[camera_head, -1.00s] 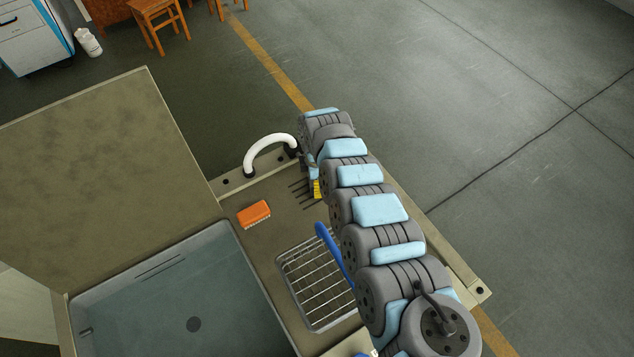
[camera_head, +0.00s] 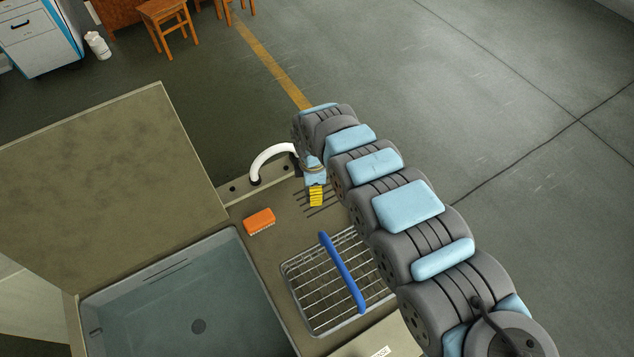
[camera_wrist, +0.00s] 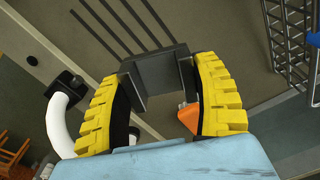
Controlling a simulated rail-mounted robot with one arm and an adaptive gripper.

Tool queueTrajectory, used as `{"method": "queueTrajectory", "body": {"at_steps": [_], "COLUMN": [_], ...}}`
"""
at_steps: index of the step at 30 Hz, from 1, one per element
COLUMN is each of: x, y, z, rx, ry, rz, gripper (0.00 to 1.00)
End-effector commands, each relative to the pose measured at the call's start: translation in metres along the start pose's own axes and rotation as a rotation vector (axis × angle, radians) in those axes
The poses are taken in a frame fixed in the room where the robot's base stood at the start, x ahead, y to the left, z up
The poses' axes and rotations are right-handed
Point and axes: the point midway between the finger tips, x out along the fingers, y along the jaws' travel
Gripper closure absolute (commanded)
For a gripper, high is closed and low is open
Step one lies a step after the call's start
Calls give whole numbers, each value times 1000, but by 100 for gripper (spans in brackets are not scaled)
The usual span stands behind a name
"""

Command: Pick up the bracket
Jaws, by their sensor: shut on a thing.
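The bracket (camera_wrist: 158,73) is a dark grey, angular piece between the yellow ribbed fingers in the wrist view. My gripper (camera_wrist: 157,80) is shut on it, one finger on each side. In the head view my gripper (camera_head: 316,195) shows as a small yellow patch at the end of my arm, over the slotted part of the worktop. The bracket cannot be made out there. How far it is above the worktop I cannot tell.
An orange brush (camera_head: 259,221) lies left of my gripper, beside a water-filled basin (camera_head: 180,295). A wire basket (camera_head: 325,290) with a blue handle (camera_head: 342,272) stands nearer. A white curved tube (camera_head: 268,158) rises close to my gripper's left. Open floor lies right.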

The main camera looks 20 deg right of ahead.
Motion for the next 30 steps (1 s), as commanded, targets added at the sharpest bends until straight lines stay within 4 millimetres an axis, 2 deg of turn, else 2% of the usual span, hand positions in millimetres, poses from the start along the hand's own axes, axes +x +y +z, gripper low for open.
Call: {"method": "queueTrajectory", "body": {"at_steps": [1,5,13,30], "x": [-10,-11,-20,-41], "y": [-4,-10,-24,-68], "z": [2,-7,-13,-40], "rx": [1,-9,0,0], "ry": [-8,-2,-4,-1], "rz": [-3,-7,-4,-4], "gripper": [75,75,75,75]}}
